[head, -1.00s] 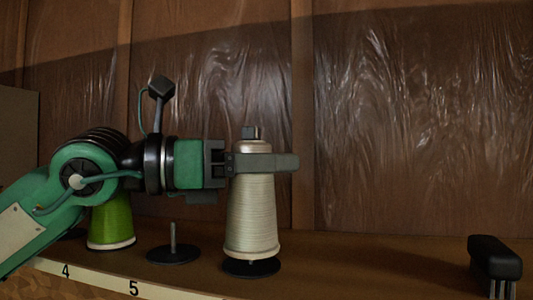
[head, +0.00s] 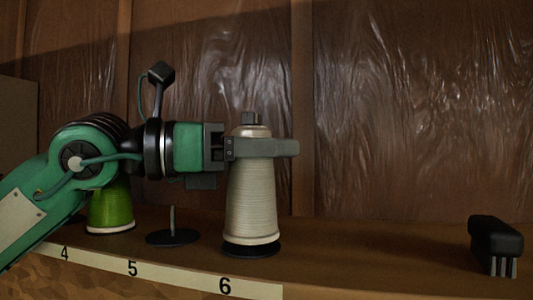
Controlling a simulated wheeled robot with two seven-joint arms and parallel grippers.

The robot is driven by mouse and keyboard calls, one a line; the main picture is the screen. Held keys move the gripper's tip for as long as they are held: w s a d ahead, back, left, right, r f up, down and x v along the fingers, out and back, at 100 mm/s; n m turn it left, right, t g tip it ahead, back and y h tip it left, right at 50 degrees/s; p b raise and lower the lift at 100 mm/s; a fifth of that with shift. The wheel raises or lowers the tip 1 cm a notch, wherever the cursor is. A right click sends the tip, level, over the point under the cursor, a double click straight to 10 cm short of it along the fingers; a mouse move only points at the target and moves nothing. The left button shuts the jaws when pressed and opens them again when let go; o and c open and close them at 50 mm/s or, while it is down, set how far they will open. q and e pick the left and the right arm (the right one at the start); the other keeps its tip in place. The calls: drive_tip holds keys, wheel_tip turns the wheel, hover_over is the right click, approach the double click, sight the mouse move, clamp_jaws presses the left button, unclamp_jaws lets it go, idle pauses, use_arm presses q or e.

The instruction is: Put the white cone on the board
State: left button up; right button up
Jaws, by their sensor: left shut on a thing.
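The white cone (head: 252,200) of thread stands upright above the spot by number 6. My left gripper (head: 262,147) is shut on the cone near its narrow top, its finger reaching across from the left. The cone's base meets or nearly meets a black round base (head: 251,249); I cannot tell whether it rests fully on it. The board (head: 380,265) is a brown ledge with a numbered strip along its front edge. My right gripper is not in view.
An empty peg on a black disc (head: 172,237) stands behind number 5. A green cone (head: 111,208) stands near number 4, partly behind my arm. A black brush-like object (head: 495,243) lies at the far right. The ledge between is clear.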

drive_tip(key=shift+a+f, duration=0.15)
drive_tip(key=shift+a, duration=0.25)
use_arm(q)
drive_tip(key=shift+f, duration=0.1)
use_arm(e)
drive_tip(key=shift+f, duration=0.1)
use_arm(q)
drive_tip(key=shift+f+b, duration=0.2)
drive_tip(key=shift+b, duration=0.2)
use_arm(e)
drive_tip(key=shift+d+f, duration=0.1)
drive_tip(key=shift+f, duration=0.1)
use_arm(q)
drive_tip(key=o, duration=0.9)
drive_tip(key=shift+o, duration=1.1)
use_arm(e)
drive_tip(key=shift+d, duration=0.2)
